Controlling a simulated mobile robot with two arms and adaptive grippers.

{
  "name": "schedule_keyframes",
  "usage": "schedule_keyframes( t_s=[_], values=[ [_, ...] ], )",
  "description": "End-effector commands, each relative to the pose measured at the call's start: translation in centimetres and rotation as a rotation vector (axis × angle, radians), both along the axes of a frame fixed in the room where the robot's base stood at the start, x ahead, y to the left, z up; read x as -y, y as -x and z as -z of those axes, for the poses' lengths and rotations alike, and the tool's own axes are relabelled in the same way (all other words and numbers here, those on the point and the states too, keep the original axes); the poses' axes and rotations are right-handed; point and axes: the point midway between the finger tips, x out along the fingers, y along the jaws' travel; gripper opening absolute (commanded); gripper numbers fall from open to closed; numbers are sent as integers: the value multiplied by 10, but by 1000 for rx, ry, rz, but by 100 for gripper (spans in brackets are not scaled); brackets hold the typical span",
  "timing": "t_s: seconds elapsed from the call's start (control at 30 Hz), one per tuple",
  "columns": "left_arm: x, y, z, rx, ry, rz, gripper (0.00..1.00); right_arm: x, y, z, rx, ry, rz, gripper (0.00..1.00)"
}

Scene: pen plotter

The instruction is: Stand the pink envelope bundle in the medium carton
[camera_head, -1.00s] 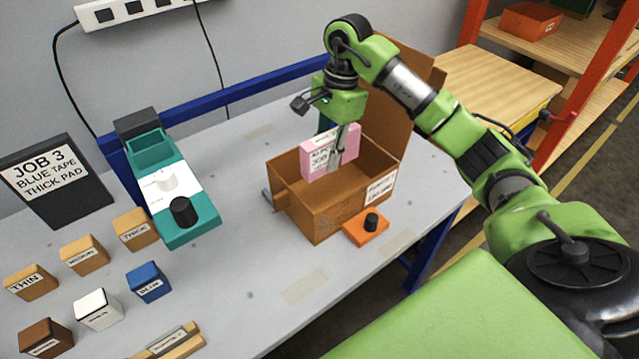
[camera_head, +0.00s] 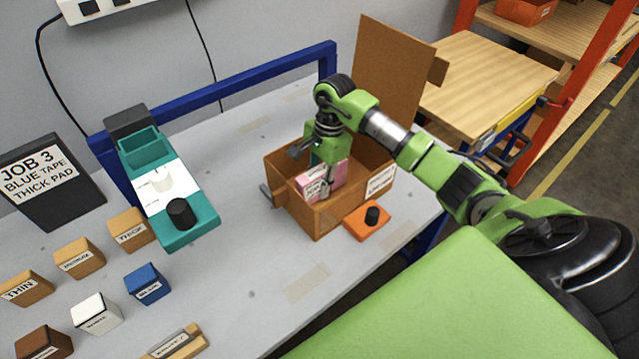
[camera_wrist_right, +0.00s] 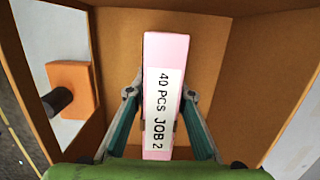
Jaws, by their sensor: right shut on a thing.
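The pink envelope bundle (camera_head: 311,182) is inside the open brown carton (camera_head: 318,220), upright and partly below the rim. Its white label reads "40 PCS JOB 2" in the right wrist view, where the bundle (camera_wrist_right: 165,60) stands between the two fingers. My right gripper (camera_head: 325,185) reaches down into the carton, shut on the bundle; in the right wrist view the gripper (camera_wrist_right: 160,95) has a finger on each side of it. Whether the bundle touches the carton floor (camera_wrist_right: 118,60) I cannot tell. My left gripper is not in view.
An orange block with a black knob (camera_head: 367,221) sits against the carton's front right. The carton's tall flap (camera_head: 390,75) stands up behind. A teal plotter-like device (camera_head: 185,225), small labelled blocks (camera_head: 148,285) and a black job sign (camera_head: 45,180) are to the left.

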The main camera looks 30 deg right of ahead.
Motion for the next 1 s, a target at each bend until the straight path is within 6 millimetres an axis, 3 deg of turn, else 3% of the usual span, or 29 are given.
schedule_keyframes(
  t_s=[0.4, 0.43, 0.5, 0.83, 1.0],
  values=[
    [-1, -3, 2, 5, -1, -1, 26, 1, 0, 13, 1, 2, 0, 0],
    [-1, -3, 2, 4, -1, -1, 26, 1, 0, 13, 1, 2, 0, 24],
    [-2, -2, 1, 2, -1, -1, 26, 0, 0, 11, 1, 1, 0, 38],
    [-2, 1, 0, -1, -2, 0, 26, 0, 0, 10, 1, 1, 0, 38],
    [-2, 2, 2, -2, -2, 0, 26, 3, -2, -2, 5, 2, 0, 38]
  ],
)
